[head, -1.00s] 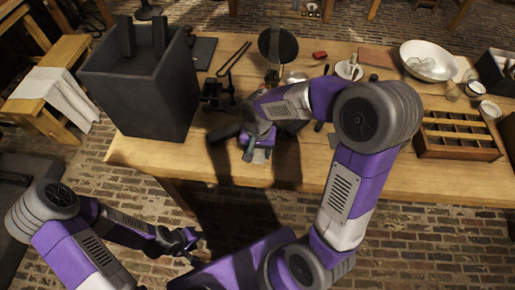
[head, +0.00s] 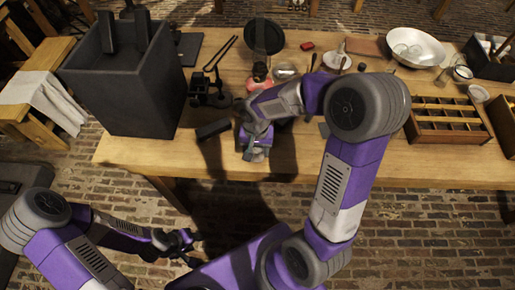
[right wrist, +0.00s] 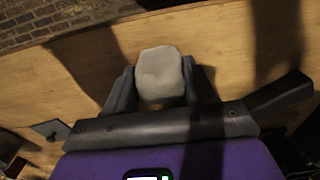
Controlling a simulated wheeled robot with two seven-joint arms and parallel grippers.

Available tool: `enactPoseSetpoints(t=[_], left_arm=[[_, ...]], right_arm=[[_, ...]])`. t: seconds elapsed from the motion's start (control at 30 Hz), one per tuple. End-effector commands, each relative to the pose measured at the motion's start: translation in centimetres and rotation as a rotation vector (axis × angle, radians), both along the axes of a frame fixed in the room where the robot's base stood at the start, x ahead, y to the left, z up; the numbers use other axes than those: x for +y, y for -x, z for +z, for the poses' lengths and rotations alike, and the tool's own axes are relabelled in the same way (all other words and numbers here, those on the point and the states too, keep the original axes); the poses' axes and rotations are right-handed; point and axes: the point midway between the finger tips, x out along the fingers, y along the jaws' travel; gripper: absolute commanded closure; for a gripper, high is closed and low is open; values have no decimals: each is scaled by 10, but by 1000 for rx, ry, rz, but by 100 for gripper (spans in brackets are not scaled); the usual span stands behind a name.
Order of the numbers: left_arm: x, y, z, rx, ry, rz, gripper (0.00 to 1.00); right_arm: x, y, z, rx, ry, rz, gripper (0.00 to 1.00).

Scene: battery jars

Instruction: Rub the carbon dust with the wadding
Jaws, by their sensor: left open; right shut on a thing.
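My right gripper (right wrist: 160,92) is shut on a pale grey, rounded block of wadding (right wrist: 160,70), held between its two dark fingers. In the head view this gripper (head: 256,150) is over the wooden table near its front edge, and the wadding is mostly hidden by the gripper and arm. I cannot tell whether the wadding touches the tabletop. I cannot make out carbon dust in either view. My left gripper (head: 188,248) is open and empty, low in front of the table and away from its top.
On the table (head: 345,168) stand a large dark box (head: 120,90) at left, a black stand (head: 208,92), a round dark pan (head: 263,37), a white bowl (head: 415,48) and a wooden compartment tray (head: 447,122). The front strip right of my right gripper is clear.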

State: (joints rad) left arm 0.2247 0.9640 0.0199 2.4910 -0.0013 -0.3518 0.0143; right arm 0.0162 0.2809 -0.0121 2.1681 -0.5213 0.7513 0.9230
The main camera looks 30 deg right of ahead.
Motion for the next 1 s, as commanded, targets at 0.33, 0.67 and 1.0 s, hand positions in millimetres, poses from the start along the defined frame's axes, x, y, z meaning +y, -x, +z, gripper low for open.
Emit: enactPoseSetpoints(t=[0.33,0.67,1.0], left_arm=[[0,0,4,0,0,0,57],[0,0,28,0,0,0,57],[0,0,51,0,0,0,57]], right_arm=[[18,-2,16,-3,-1,-5,84],[20,-2,47,1,-1,-2,84],[21,-3,76,1,0,2,84]])
